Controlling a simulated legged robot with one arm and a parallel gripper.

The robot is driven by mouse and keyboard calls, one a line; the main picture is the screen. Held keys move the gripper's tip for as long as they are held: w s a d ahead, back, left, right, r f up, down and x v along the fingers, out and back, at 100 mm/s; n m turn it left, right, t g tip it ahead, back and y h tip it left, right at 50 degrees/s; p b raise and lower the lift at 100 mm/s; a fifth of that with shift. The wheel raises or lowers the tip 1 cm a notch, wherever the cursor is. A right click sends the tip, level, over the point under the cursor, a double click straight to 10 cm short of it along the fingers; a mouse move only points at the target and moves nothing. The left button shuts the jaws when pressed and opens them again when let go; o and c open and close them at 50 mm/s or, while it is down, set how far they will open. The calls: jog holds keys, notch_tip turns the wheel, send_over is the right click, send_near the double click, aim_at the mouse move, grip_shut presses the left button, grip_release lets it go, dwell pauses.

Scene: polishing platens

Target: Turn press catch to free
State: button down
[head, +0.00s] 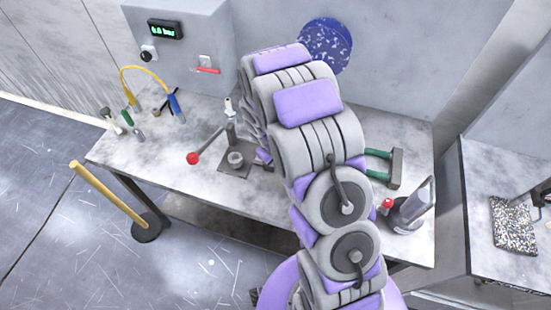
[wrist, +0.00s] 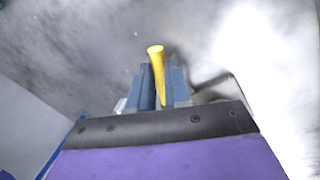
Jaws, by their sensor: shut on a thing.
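A small hand press (head: 229,158) with a red-knobbed lever stands on a dark plate at the bench's front middle; the red knob (head: 193,158) points left. In the wrist view my gripper (wrist: 161,88) has its two dark blue fingers shut on a yellow rod (wrist: 157,58) whose rounded end sticks up past the fingertips. I cannot tell whether this rod is the press catch, or what it is joined to. In the head view my arm hides the gripper and whatever is around it.
The grey workbench (head: 150,155) carries a yellow hose (head: 134,69) and small bottles at left, a green-handled item (head: 378,165) and a grey device with a red knob (head: 412,205) at right. A gauge box (head: 165,31) and blue speckled disc (head: 332,43) are behind.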

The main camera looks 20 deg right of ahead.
jog(key=c, duration=1.1)
grip_release()
jog(key=shift+r, duration=0.15)
jog(key=a+r, duration=0.1)
jog(key=r, duration=0.4)
jog(key=s+a+r, duration=0.1)
jog(key=r, duration=0.5)
jog(key=a+r, duration=0.1)
jog(key=r, duration=0.4)
jog(key=shift+s+a+r+p, duration=0.1)
jog(key=shift+s+r+p, duration=0.05)
jog(key=shift+r+p, duration=0.25)
jog(key=s+r+m+g+b, duration=0.1)
jog(key=s+b, duration=0.1)
jog(key=s, duration=0.8)
jog(key=s+r+m+g+y+b, duration=0.1)
jog(key=s+m+b, duration=0.1)
jog(key=s, duration=0.9)
jog(key=s+r+m+y+b, duration=0.1)
jog(key=s+m+b, duration=0.1)
jog(key=s, duration=0.9)
jog(key=shift+s+a+r+g+b, duration=0.2)
jog(key=shift+a+r+g+b, duration=0.15)
jog(key=shift+b, duration=0.4)
